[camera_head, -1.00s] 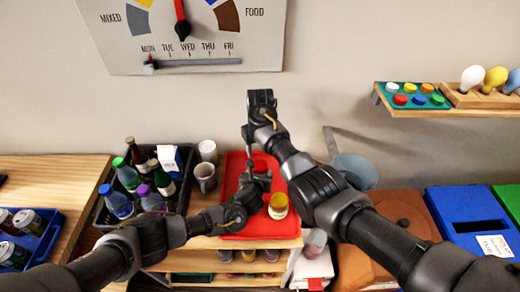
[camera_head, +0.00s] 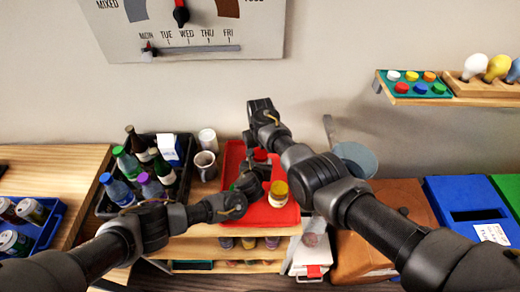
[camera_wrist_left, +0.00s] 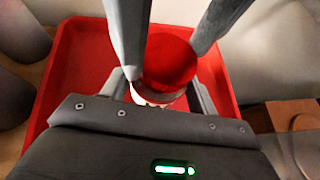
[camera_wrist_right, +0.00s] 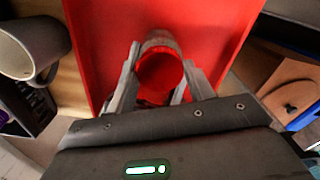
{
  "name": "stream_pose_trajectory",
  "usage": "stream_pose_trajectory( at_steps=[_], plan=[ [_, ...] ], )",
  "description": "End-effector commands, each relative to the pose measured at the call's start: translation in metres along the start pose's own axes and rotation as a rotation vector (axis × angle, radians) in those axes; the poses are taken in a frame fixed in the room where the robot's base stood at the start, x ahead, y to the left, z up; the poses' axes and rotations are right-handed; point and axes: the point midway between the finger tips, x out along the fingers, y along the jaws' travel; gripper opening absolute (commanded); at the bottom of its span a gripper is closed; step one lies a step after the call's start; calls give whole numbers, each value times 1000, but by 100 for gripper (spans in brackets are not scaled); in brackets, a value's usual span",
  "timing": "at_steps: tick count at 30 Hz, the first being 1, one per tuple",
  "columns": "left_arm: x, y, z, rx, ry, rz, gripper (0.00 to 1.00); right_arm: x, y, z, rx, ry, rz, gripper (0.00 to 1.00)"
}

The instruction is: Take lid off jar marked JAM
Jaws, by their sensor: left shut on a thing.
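A jar with a red lid (camera_head: 260,155) stands on the red tray (camera_head: 291,212). The lid (camera_wrist_left: 172,60) fills the middle of the left wrist view, and any label is hidden. My left gripper (camera_wrist_left: 160,92) is shut on the jar's body below the lid. My right gripper (camera_wrist_right: 160,78) reaches down from above, its fingers on both sides of the red lid (camera_wrist_right: 160,75). It looks open, and contact with the lid is unclear. A second jar with a yellow lid (camera_head: 279,188) stands on the tray, just right of my left gripper.
A black crate (camera_head: 108,207) of bottles and a carton stands left of the tray, with mugs (camera_head: 205,166) between. A blue bin (camera_head: 465,205) is at the right. A wall shelf (camera_head: 440,100) holds bulbs and coloured buttons. Cans sit in a blue tray (camera_head: 48,232).

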Motion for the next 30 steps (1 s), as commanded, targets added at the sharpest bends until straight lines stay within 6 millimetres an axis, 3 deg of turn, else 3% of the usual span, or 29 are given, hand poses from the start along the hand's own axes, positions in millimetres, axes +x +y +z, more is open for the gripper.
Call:
stream_pose_trajectory(
  at_steps=[1, 6, 7, 12, 20, 30],
  plan=[
    [0, 0, 0, 0, 0, 0, 0, 0, 0, 0, 0, 0, 0, 45],
    [0, 0, 0, 0, 0, 0, 0, 0, 0, 0, 0, 0, 0, 24],
    [0, 0, 0, 0, 0, 0, 0, 0, 0, 0, 0, 0, 0, 53],
    [0, 0, 0, 0, 0, 0, 0, 0, 0, 0, 0, 0, 0, 73],
    [0, 0, 0, 0, 0, -1, 0, -3, 0, 0, -1, 1, 0, 73],
    [0, 0, 0, 0, 0, 0, 0, -42, 0, 0, 0, -1, -1, 73]
  ],
)
